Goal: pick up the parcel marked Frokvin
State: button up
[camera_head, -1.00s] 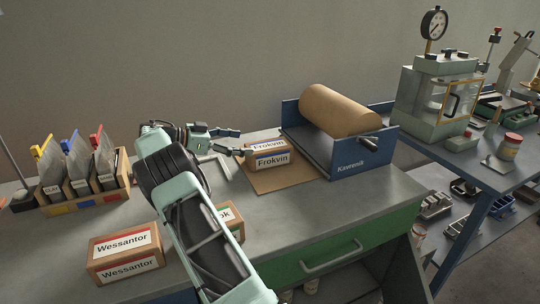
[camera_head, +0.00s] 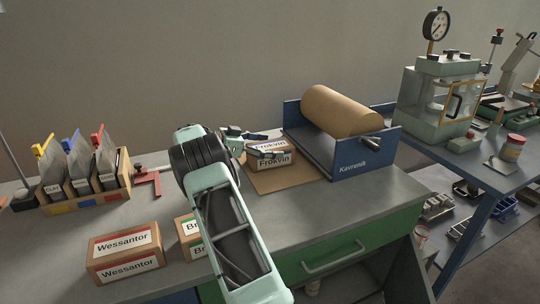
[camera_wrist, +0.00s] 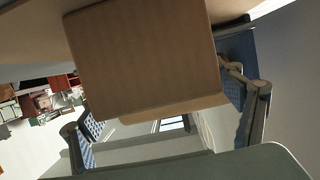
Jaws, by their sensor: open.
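The parcel marked Frokvin (camera_head: 274,161) is a small brown box with a white label, on a brown board on the bench. In the wrist view a plain brown box face (camera_wrist: 145,62), apparently this parcel, fills the upper middle. The open fingers (camera_wrist: 168,125) show to its lower left and right. I cannot tell whether they touch it.
A blue Kavrenik roll holder (camera_head: 362,167) stands close right of the parcel. Nearer, left, are a Wessantor parcel (camera_head: 124,256) and a partly hidden parcel (camera_head: 184,229) behind my arm. Bare bench lies in front.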

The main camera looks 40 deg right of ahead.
jog(key=c, duration=1.5)
jog(key=shift+c, duration=0.9)
jog(key=shift+r, duration=0.1)
